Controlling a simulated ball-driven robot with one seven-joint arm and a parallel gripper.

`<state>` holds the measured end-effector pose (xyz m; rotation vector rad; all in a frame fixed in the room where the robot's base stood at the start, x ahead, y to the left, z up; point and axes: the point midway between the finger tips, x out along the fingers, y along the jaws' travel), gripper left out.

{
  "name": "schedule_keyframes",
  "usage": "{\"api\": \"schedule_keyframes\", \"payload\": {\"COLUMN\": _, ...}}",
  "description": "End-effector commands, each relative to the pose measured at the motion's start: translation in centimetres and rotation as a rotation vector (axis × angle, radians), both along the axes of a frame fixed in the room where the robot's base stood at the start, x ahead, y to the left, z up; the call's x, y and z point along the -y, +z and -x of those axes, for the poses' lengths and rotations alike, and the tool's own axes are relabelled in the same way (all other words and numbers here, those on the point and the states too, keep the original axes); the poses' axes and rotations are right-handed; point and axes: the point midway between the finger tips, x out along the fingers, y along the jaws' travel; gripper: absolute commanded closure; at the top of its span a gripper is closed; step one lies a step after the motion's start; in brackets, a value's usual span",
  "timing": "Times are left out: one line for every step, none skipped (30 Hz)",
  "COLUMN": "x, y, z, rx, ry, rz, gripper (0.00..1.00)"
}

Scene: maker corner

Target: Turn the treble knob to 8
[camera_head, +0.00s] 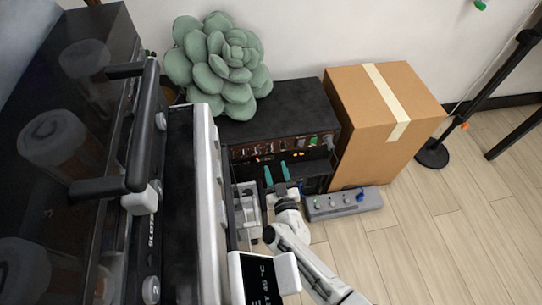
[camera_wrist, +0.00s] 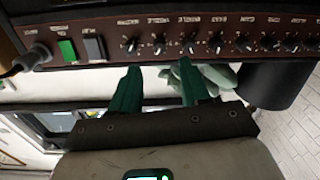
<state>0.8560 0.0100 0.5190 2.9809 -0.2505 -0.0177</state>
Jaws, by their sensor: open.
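A black amplifier (camera_head: 293,106) stands against the wall, its brown knob panel (camera_head: 280,147) facing my arm. In the wrist view the panel (camera_wrist: 78,20) appears upside down, with a row of black pointer knobs along it. My gripper (camera_head: 277,172) is open and empty in front of the panel. In the wrist view the two green fingers of my gripper (camera_wrist: 161,72) point at the panel, with one knob (camera_wrist: 160,47) lined up between them. The tips look short of it, apart from any knob. The labels are too small and inverted to tell surely which knob is treble.
A grey pedal unit (camera_head: 343,203) lies on the floor before the box. A 3D-printer-like machine (camera_head: 205,200) fills the left. Open floor lies right.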

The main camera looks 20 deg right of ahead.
Motion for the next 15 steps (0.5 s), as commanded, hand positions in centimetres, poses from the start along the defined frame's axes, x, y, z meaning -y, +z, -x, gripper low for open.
{"api": "schedule_keyframes", "payload": {"x": 0.2, "y": -0.2, "z": -1.1, "rx": 0.002, "ry": -0.001, "rz": 0.0, "gripper": 0.54}}
{"api": "schedule_keyframes", "payload": {"x": 0.3, "y": -0.2, "z": -1.7, "rx": 0.002, "ry": -0.001, "rz": 0.0, "gripper": 0.54}}
{"api": "schedule_keyframes", "payload": {"x": 0.4, "y": -0.2, "z": -2.4, "rx": 0.002, "ry": -0.001, "rz": 0.0, "gripper": 0.54}}
{"api": "schedule_keyframes", "payload": {"x": 0.5, "y": -0.2, "z": -2.9, "rx": 0.002, "ry": -0.001, "rz": -0.001, "gripper": 0.54}}
{"api": "schedule_keyframes", "payload": {"x": 0.6, "y": -0.3, "z": -3.4, "rx": 0.001, "ry": -0.001, "rz": -0.001, "gripper": 0.54}}
{"api": "schedule_keyframes", "payload": {"x": 0.7, "y": -0.2, "z": -4.0, "rx": 0.001, "ry": -0.001, "rz": -0.001, "gripper": 0.54}}
{"api": "schedule_keyframes", "payload": {"x": 0.8, "y": -0.2, "z": -4.4, "rx": 0.001, "ry": 0.0, "rz": -0.001, "gripper": 0.54}}
{"api": "schedule_keyframes", "payload": {"x": 0.8, "y": -0.2, "z": -4.8, "rx": 0.0, "ry": 0.001, "rz": 0.0, "gripper": 0.54}}
{"api": "schedule_keyframes", "payload": {"x": 0.9, "y": -0.2, "z": -5.3, "rx": 0.0, "ry": 0.001, "rz": 0.0, "gripper": 0.54}}
{"api": "schedule_keyframes", "payload": {"x": 0.9, "y": -0.2, "z": -5.6, "rx": 0.0, "ry": 0.001, "rz": 0.0, "gripper": 0.54}}
{"api": "schedule_keyframes", "payload": {"x": 1.0, "y": -0.2, "z": -5.8, "rx": 0.0, "ry": 0.001, "rz": 0.0, "gripper": 0.54}}
{"api": "schedule_keyframes", "payload": {"x": 1.0, "y": -0.2, "z": -6.1, "rx": 0.0, "ry": 0.001, "rz": 0.0, "gripper": 0.54}}
{"api": "schedule_keyframes", "payload": {"x": 1.1, "y": -0.1, "z": -6.3, "rx": 0.0, "ry": 0.001, "rz": 0.0, "gripper": 0.54}}
{"api": "schedule_keyframes", "payload": {"x": 1.1, "y": -0.1, "z": -6.4, "rx": -0.001, "ry": 0.001, "rz": 0.0, "gripper": 0.54}}
{"api": "schedule_keyframes", "payload": {"x": 1.1, "y": -0.1, "z": -6.6, "rx": -0.001, "ry": 0.001, "rz": 0.0, "gripper": 0.54}}
